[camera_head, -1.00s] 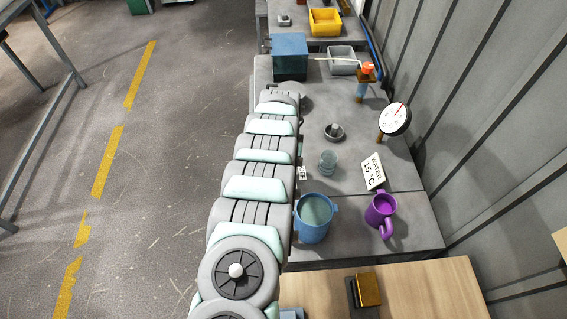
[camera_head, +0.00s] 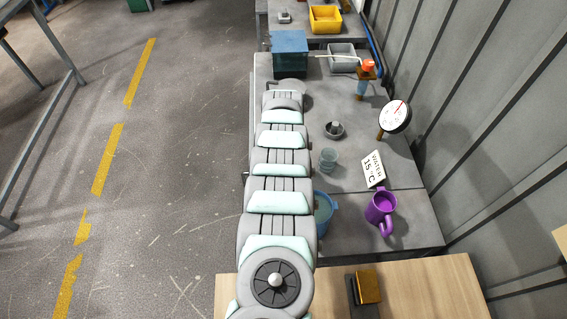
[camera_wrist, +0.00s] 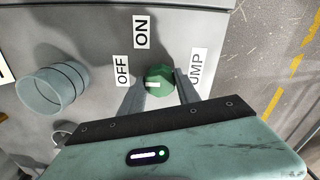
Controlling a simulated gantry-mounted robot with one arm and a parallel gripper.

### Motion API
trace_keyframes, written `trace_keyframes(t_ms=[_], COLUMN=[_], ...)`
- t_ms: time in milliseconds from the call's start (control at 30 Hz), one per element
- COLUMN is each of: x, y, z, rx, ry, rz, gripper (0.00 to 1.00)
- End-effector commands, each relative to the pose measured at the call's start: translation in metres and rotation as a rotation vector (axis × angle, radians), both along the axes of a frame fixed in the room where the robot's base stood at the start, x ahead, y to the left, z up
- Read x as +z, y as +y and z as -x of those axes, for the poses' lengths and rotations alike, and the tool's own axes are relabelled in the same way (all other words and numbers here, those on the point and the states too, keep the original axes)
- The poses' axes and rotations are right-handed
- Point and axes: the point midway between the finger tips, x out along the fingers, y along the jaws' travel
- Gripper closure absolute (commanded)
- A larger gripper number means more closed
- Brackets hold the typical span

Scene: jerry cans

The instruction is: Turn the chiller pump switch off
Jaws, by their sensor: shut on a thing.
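In the wrist view a round green switch knob (camera_wrist: 161,77) with a white mark sits on a grey panel (camera_wrist: 100,20). The white mark is on the knob's left side, roughly towards the OFF label (camera_wrist: 122,71). The ON label (camera_wrist: 142,32) is above it, and a partly hidden PUMP label (camera_wrist: 196,66) is to the right. My gripper (camera_wrist: 158,86) is shut on the knob, one finger on each side. In the head view my arm hides the gripper and the knob.
On the bench are a blue box (camera_head: 290,53), a gauge (camera_head: 394,117), a blue pot (camera_head: 327,212), a purple mug (camera_head: 381,208) and a water sign (camera_head: 374,169). Floor left is open.

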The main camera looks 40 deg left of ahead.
Motion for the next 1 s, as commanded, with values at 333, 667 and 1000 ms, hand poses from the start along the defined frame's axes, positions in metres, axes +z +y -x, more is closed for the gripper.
trace_keyframes(t_ms=[333,667,1000], x=[0.000,0.000,0.016], y=[0.000,0.000,0.001], z=[0.000,0.000,-0.002], rx=[0.002,0.001,0.001], ry=[0.000,0.000,-0.003], rz=[-0.001,-0.001,-0.003], gripper=[0.58,0.40,0.40])
